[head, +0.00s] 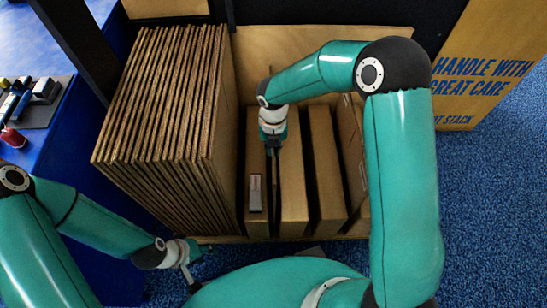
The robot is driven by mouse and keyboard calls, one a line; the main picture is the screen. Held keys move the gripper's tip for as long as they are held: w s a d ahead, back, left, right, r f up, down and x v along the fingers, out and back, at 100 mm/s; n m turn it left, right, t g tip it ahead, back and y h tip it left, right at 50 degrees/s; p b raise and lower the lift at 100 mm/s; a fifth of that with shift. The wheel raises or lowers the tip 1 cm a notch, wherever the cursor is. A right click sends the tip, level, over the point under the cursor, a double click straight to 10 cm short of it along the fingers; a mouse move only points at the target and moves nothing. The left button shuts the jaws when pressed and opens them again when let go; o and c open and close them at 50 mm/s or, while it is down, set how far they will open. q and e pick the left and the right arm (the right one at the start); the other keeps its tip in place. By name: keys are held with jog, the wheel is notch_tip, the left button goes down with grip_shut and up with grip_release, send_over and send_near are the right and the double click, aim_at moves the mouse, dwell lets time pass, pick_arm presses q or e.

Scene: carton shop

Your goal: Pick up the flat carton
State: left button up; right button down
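Several flat brown cartons stand on edge in a wooden crate (330,38). One carton (256,215), with a small grey-and-red label, is left of my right gripper, and another carton (293,190) is just right of it. My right gripper (274,185) points down at the gap between these two. Its fingers are seen nearly edge-on, so I cannot tell whether they are open or touch a carton. My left gripper (199,268) is low at the left, outside the crate's front edge. Its fingers look apart, with nothing visible between them.
A dense row of flat cardboard sheets (165,95) fills the crate's left side. A blue table (55,130) with small items is at the left. A large printed carton (480,75) stands at the right. Blue carpet (490,220) is clear at lower right.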

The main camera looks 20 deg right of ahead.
jog(key=shift+r, duration=0.15)
notch_tip(320, 180, up, 57)
jog(key=p, duration=3.6)
jog(key=shift+p, duration=0.35)
jog(key=shift+w, duration=0.1)
